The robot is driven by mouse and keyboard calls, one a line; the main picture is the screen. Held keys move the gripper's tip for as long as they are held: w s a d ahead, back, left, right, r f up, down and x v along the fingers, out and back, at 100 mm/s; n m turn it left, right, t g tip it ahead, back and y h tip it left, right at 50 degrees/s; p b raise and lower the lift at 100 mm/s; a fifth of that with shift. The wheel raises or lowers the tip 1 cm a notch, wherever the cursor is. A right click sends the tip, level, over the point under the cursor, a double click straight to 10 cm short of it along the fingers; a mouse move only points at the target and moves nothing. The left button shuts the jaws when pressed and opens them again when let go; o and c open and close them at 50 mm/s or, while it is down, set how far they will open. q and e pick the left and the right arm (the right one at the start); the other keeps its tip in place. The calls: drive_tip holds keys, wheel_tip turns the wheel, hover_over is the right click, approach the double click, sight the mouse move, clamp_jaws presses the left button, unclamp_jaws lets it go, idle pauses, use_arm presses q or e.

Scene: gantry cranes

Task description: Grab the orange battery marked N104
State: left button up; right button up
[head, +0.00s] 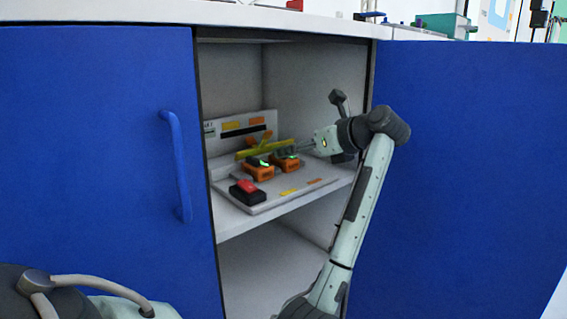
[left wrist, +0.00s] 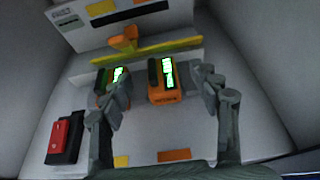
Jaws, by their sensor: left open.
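Two orange batteries with lit green displays stand side by side on the cupboard shelf. The left battery (head: 258,171) also shows in the left wrist view (left wrist: 103,82), partly behind a finger. The right battery (head: 287,164) shows almost whole in the left wrist view (left wrist: 163,94). I cannot read which is marked N104. My left gripper (head: 283,152) is open and empty, reaching in from the right side of the cupboard. In the left wrist view, its fingers (left wrist: 163,82) lie either side of the right battery, the left finger overlapping the left battery. I cannot tell if they touch.
A red and black block (head: 246,191) sits front left on the white board. A yellow bar (head: 278,146) and an orange handle (left wrist: 125,40) stand behind the batteries. The lower shelf (head: 262,275) is clear where visible.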

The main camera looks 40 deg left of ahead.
use_arm(q)
drive_tip(key=x, duration=0.5)
drive_tip(key=shift+d+f+b, duration=0.1)
drive_tip(key=shift+b, duration=0.2)
drive_tip(key=c, duration=1.4)
